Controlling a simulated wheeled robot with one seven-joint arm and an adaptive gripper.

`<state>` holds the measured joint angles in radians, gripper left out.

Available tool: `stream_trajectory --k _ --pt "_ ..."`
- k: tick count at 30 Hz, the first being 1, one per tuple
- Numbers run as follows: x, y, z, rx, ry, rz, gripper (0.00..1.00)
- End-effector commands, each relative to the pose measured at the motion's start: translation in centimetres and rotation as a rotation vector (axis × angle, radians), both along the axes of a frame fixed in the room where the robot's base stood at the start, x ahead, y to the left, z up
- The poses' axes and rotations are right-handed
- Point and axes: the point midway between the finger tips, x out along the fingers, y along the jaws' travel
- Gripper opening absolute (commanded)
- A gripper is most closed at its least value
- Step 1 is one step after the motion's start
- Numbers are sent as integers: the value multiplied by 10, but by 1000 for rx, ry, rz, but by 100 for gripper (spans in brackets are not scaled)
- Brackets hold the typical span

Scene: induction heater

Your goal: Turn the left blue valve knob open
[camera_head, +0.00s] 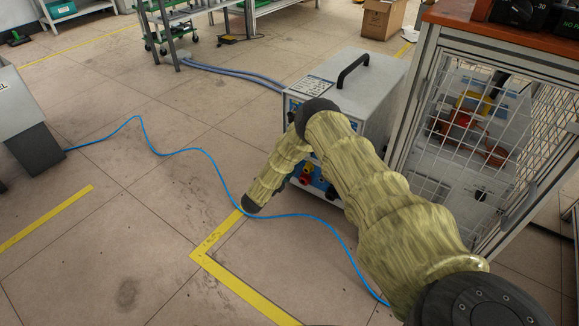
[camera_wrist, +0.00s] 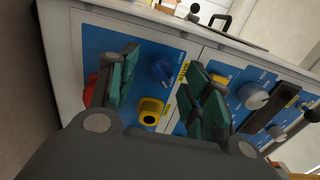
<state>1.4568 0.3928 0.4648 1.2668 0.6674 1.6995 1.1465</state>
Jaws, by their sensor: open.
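The blue valve knob (camera_wrist: 161,70) is on the blue front panel of the heater (camera_wrist: 125,38), in the upper middle of the wrist view. My gripper (camera_wrist: 162,62) is open, with one green-padded finger on each side of the knob in the picture. I cannot tell whether the fingertips reach as deep as the knob or touch it. In the head view, the heater (camera_head: 378,75) is a light grey box with a black handle. My arm hides much of its front there, and the gripper and blue knob cannot be made out.
A yellow-ringed fitting (camera_wrist: 150,112) lies below the knob, and a red part (camera_wrist: 90,88) is partly behind the left finger. A grey knob (camera_wrist: 255,95) is farther right. A wire-mesh cabinet (camera_head: 480,130) stands right of the heater. A blue cable (camera_head: 205,158) crosses the open floor.

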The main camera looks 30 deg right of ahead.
Motion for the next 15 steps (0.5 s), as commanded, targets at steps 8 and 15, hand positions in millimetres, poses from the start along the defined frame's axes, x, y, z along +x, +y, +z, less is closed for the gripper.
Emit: stream_trajectory --k 8,15 --pt "-19 47 -1 1 1 3 49" --pt "-34 81 -1 1 1 2 49"
